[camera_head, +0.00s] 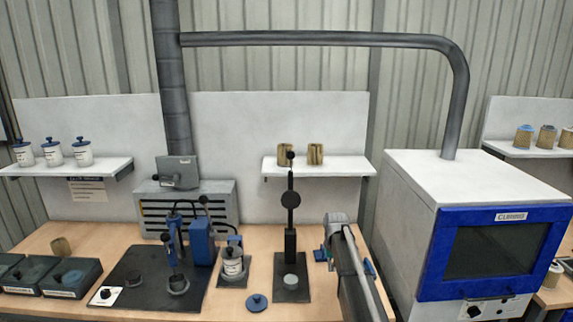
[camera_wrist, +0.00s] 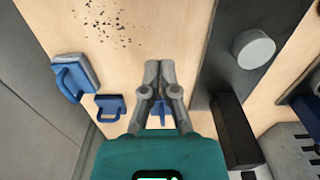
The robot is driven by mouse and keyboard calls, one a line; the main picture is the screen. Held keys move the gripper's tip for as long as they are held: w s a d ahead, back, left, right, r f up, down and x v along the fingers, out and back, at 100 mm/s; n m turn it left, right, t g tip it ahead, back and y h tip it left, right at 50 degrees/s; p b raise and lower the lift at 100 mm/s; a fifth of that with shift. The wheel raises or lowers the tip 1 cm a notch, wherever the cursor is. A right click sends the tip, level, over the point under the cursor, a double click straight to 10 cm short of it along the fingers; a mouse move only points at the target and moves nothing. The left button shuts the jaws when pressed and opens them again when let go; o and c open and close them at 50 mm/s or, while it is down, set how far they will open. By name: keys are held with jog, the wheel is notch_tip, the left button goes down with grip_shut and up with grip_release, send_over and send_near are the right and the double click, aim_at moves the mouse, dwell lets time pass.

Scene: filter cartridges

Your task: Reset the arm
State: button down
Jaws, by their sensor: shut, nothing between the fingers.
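In the wrist view, my gripper (camera_wrist: 159,66) is shut, its two grey fingers together with nothing between them. It is above the wooden bench (camera_wrist: 175,20), beside the black plate (camera_wrist: 205,75) of the stand with the pale round piece (camera_wrist: 253,48). In the head view, my grey arm (camera_head: 358,275) reaches in from the bottom, between the black stand (camera_head: 290,240) and the white and blue oven (camera_head: 500,255). The fingertips cannot be made out there.
A blue-handled tool (camera_wrist: 72,78) and a small blue piece (camera_wrist: 110,107) lie near my fingers. Dark specks (camera_wrist: 105,22) are scattered on the bench. Shelves (camera_head: 318,168) hold more cartridges.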

jog(key=s, duration=3)
jog(key=shift+m, duration=0.3)
jog(key=shift+s, duration=0.1)
